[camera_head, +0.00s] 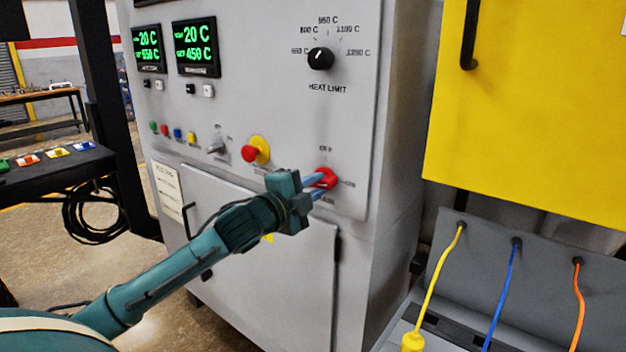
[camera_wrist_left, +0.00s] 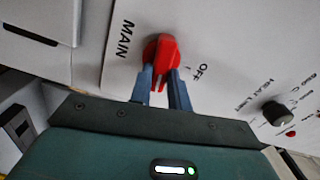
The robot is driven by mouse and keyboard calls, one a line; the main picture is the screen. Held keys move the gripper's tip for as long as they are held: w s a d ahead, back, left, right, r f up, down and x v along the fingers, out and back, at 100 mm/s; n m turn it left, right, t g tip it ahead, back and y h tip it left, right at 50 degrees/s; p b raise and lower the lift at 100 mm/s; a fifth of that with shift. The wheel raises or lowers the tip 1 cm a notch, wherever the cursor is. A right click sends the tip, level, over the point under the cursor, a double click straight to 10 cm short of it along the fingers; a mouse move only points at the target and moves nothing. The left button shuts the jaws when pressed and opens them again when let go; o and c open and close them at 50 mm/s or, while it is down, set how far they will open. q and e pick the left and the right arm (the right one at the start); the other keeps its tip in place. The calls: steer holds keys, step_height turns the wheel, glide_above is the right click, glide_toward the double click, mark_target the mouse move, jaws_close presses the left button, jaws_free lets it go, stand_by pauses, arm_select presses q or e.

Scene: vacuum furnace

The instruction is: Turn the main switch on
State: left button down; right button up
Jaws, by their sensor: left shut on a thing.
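The main switch is a red rotary knob (camera_head: 327,178) low on the right of the grey furnace panel. In the left wrist view the red knob (camera_wrist_left: 163,56) sits between the labels MAIN and OFF. My left gripper (camera_head: 316,186) reaches in from the left, and its blue fingers are shut on the knob's red grip. In the left wrist view the fingertips of the left gripper (camera_wrist_left: 164,76) stand on either side of the grip. The gripper partly hides the knob's lettering in the head view. My right gripper is not in view.
A red and yellow button (camera_head: 254,151) and a grey lever switch (camera_head: 216,147) sit left of the knob. The heat limit dial (camera_head: 320,58) is above. A yellow cabinet (camera_head: 530,100) stands at right, with yellow, blue and orange cables below. A black table (camera_head: 60,170) is at left.

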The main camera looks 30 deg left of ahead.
arm_select(q)
steer(key=shift+m, duration=0.5)
steer(key=shift+m+p, duration=0.4)
steer(key=shift+m, duration=0.1)
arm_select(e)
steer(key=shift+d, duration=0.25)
arm_select(q)
steer(key=shift+f, duration=0.1)
steer(key=c, duration=1.3)
jaws_free()
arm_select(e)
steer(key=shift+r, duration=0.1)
